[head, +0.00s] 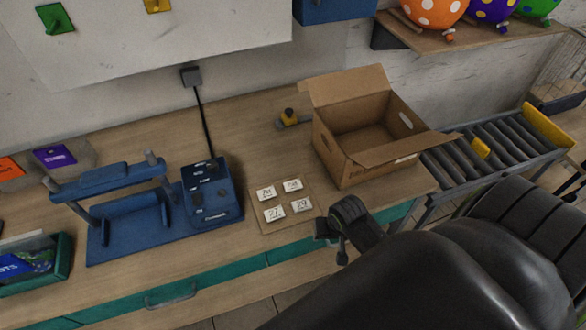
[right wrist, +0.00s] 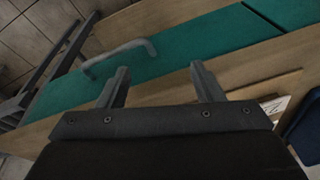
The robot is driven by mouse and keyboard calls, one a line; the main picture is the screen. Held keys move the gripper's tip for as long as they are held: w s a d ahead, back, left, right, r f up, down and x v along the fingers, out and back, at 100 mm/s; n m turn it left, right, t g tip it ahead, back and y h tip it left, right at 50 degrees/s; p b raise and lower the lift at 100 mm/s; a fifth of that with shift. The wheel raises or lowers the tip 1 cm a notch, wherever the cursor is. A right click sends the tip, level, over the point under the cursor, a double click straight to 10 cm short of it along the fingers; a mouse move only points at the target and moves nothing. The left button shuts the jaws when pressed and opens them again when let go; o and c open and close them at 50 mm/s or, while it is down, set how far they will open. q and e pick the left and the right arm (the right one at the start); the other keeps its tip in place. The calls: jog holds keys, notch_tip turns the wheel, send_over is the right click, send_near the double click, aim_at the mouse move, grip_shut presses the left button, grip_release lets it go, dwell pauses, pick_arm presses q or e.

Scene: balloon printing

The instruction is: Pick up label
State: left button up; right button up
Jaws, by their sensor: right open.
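Several small white labels with dark writing lie in a group on a thin brown board (head: 262,222) on the workbench, among them a front-left label (head: 274,213), a front-right label (head: 301,204), a back-left label (head: 266,193) and a back-right label (head: 292,185). My right gripper (head: 330,240) is off the bench's front edge, to the right of the labels. In the right wrist view its two fingers (right wrist: 160,80) are apart with nothing between them. A label edge (right wrist: 275,104) shows at the right of that view. My left gripper is not in view.
An open cardboard box (head: 345,165) stands right of the labels. A blue press (head: 125,215) and its control unit (head: 211,192) stand to the left. A roller conveyor (head: 490,150) is at the right. The bench front has a teal drawer with a handle (head: 172,296).

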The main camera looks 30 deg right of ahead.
notch_tip(320, 180, up, 10)
jog(key=w+m+p, duration=0.2)
jog(key=w+d+r+m+g+y, duration=0.1)
jog(key=w+d+r+m, duration=0.1)
jog(key=w+r+m, duration=0.55)
jog(key=w+d+r+m+g+y, duration=0.15)
jog(key=w+m, duration=0.35)
jog(key=w, duration=0.5)
send_near(293, 185)
jog(key=b, duration=0.3)
jog(key=f+b, duration=0.1)
jog(key=b, duration=0.2)
jog(key=shift+a+f+t+h+b, duration=0.2)
jog(key=shift+t+h+b, duration=0.05)
jog(key=shift+h+b, duration=0.1)
pick_arm(q)
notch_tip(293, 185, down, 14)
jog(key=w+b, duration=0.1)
jog(key=b, duration=0.9)
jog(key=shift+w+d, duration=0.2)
pick_arm(e)
jog(key=f, duration=0.3)
jog(key=a+f, duration=0.1)
jog(key=f, duration=0.1)
jog(key=shift+f, duration=0.35)
